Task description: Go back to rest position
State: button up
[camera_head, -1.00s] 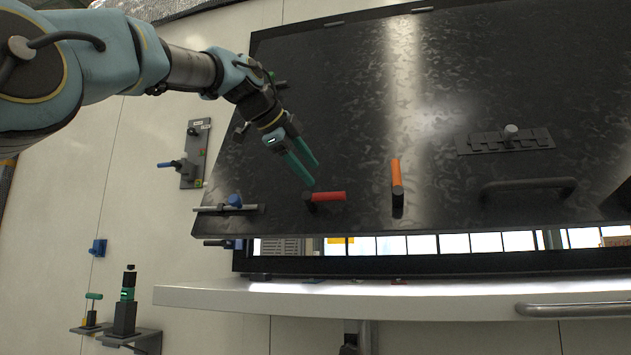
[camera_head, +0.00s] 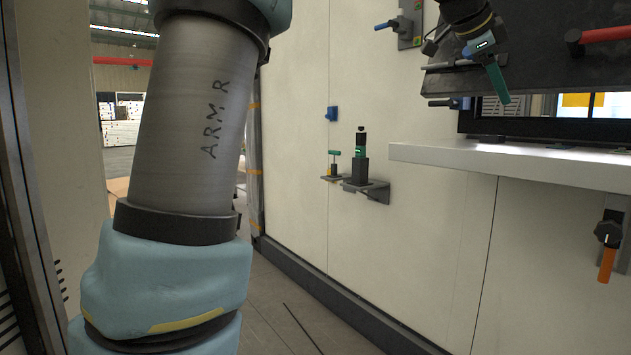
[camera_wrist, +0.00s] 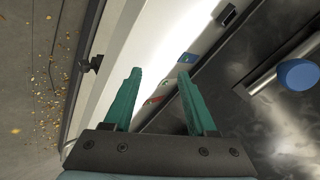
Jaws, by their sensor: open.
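My gripper (camera_head: 497,82) is at the upper right in the head view, in front of the lower left corner of the tilted dark panel (camera_head: 540,72). Its green fingers point down, and one hides most of the other there. In the wrist view my gripper (camera_wrist: 158,88) shows two green fingers spread apart with nothing between them. Beyond the fingertips lies the white shelf (camera_wrist: 170,50), with small blue and red items on it. My grey arm link marked "ARM R" fills the left of the head view.
The white shelf (camera_head: 520,165) juts out below the panel. A red handle (camera_head: 606,35) is right of my gripper. An orange handle (camera_head: 607,264) hangs below the shelf. A wall bracket (camera_head: 370,191) carries a black and green tool (camera_head: 359,165).

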jog(key=w+a+f+n+y+p, duration=0.25)
jog(key=a+f+n, duration=0.35)
jog(key=a+f, duration=0.45)
jog(key=w+a+f+n+y+p, duration=0.25)
jog(key=a+f+n, duration=0.35)
jog(key=a+f, duration=0.45)
jog(key=s+a+f+n+g+y+p, duration=0.1)
jog(key=s+a+f+n, duration=0.4)
jog(key=a, duration=0.6)
jog(key=s+a+f+n+g+y+p, duration=0.1)
jog(key=s+a+f+n+y, duration=0.1)
jog(key=s+a+f+n, duration=0.3)
jog(key=s+a+f, duration=0.2)
jog(key=s+a, duration=0.2)
jog(key=a, duration=0.2)
jog(key=shift+n+g+p, duration=0.3)
jog(key=shift+g+p, duration=0.1)
